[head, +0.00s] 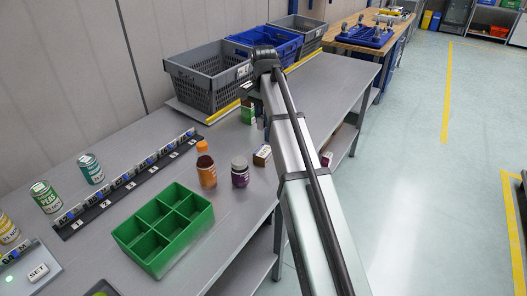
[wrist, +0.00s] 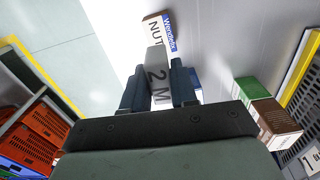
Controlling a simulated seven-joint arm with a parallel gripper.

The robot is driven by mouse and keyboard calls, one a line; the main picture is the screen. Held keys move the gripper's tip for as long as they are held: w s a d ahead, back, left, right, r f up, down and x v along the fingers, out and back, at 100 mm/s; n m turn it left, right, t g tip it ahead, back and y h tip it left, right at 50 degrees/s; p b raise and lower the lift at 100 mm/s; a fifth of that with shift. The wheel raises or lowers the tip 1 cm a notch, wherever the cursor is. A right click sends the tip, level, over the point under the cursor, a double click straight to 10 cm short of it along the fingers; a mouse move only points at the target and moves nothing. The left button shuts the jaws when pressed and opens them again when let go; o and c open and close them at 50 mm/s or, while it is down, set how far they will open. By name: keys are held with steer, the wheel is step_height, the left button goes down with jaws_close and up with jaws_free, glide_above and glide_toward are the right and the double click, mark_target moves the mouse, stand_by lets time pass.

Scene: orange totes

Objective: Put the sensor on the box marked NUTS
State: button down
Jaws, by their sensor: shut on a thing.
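My gripper (wrist: 158,88) is shut on a grey block with dark marks like "2 M", which I take as the sensor (wrist: 157,70). The box marked NUTS (wrist: 165,24) lies just beyond the sensor's far end in the wrist view; its white face reads "NUT", with a blue strip beside it and a brown side. The sensor's end overlaps the box in the picture, and I cannot tell whether they touch. In the head view a small brown and white box (head: 262,155), likely the same one, stands near the bench edge by my arm. My gripper and the sensor are hidden there.
A green carton (wrist: 252,88) and a brown carton (wrist: 279,118) stand to the right in the wrist view. An orange-capped bottle (head: 206,170) and a purple jar (head: 240,172) stand left of the small box in the head view. A green divided tray (head: 165,228) is nearer.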

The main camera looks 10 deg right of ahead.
mark_target(263, 151)
steer(key=shift+f, duration=5)
steer(key=c, duration=0.9)
jaws_free()
steer(key=shift+f, duration=0.1)
step_height(263, 151, up, 12)
steer(key=shift+r, duration=0.15)
